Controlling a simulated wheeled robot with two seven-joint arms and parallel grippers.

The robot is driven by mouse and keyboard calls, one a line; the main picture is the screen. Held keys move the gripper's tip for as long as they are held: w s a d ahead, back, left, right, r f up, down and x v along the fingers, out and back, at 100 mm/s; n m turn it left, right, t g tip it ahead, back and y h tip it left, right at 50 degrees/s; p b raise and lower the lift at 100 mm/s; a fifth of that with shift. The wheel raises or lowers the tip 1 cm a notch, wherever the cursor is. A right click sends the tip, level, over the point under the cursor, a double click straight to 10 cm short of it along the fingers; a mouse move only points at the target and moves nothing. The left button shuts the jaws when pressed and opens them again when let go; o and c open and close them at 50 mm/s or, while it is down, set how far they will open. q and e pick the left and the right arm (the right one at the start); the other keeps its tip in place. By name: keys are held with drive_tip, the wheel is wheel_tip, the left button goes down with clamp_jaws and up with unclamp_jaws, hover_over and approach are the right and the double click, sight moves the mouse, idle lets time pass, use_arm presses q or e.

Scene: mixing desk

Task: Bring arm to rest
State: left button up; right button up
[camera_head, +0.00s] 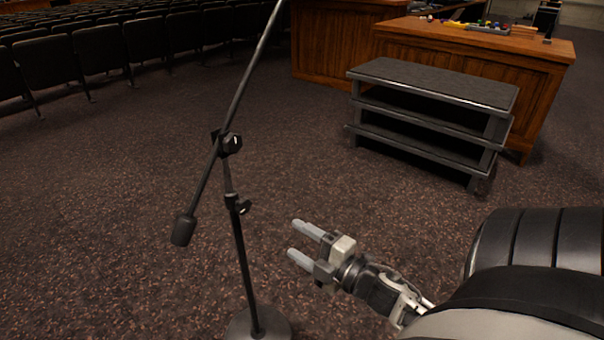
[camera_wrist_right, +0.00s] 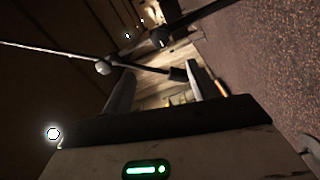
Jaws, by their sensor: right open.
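My right gripper (camera_head: 299,241) is open and empty in the head view, held above the carpet at lower centre. Its two fingers point left and are apart. It is to the right of a black microphone stand (camera_head: 241,255), and a gap shows between them in the picture. In the right wrist view, the two fingers of the right gripper (camera_wrist_right: 158,92) show spread, with the stand's boom (camera_wrist_right: 60,49) and dark counterweight (camera_wrist_right: 178,75) beyond them. My left gripper is in neither view.
The stand's round base (camera_head: 272,326) is on the carpet at the bottom. A dark shelf unit (camera_head: 432,84) stands at the right in front of a wooden desk (camera_head: 545,85) with small coloured items. Rows of seats (camera_head: 105,52) line the upper left. The carpet (camera_head: 110,215) at left is clear.

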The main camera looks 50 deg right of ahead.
use_arm(q)
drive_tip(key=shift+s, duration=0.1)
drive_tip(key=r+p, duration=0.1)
drive_tip(key=p, duration=0.2)
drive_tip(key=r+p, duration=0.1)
drive_tip(key=p, duration=0.1)
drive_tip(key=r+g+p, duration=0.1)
drive_tip(key=p, duration=0.2)
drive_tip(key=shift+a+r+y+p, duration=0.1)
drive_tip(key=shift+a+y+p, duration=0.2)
use_arm(e)
drive_tip(key=s+a+m+g+y, duration=0.1)
drive_tip(key=s+a+m+g, duration=0.2)
drive_tip(key=a+m, duration=0.4)
drive_tip(key=s+a+r+m+g+y, duration=0.1)
drive_tip(key=s+a+m+g, duration=0.3)
drive_tip(key=a, duration=1.1)
drive_tip(key=m, duration=0.3)
drive_tip(key=shift+s, duration=0.35)
